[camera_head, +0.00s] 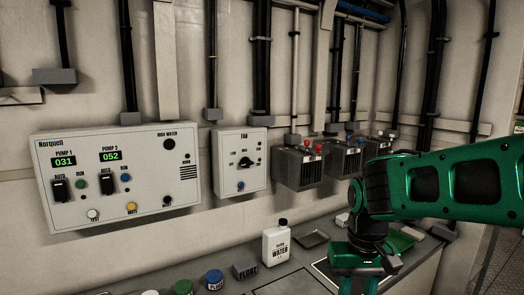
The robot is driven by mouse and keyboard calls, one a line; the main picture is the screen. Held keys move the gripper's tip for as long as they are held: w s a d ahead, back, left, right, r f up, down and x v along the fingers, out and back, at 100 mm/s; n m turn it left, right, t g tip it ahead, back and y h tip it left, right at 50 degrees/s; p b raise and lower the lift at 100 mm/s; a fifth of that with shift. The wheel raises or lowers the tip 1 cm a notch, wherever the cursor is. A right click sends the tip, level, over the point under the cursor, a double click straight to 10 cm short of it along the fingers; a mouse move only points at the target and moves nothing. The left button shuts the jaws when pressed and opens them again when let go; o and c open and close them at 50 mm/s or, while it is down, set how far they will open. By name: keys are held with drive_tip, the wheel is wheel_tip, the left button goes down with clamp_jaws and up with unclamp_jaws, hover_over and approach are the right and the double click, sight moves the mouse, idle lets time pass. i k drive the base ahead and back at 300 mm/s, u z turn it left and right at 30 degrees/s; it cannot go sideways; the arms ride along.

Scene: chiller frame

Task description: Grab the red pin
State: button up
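I cannot make out a red pin for certain. Small red parts (307,143) show on top of the leftmost dark wall box (299,168); they are too small to tell what they are. My green arm comes in from the right and bends down at a black joint. My gripper (361,262) hangs below that joint, over the counter, at the bottom edge. Its fingertips are not visible, so I cannot see whether it is open or holds anything. The arm hides part of the counter and the wall behind it.
A white water bottle (276,243) stands on the counter (230,262) beside a small dark tray (313,239). A grey block marked FLOAT (245,271) and a blue-topped cap (214,279) are further left. A pump panel (118,175) and a fan box (239,161) are on the wall.

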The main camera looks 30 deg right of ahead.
sight(307, 142)
drive_tip(key=u, duration=2.1)
drive_tip(key=k, duration=2.2)
drive_tip(key=z, duration=1.7)
drive_tip(key=i, duration=0.95)
drive_tip(key=z, duration=0.05)
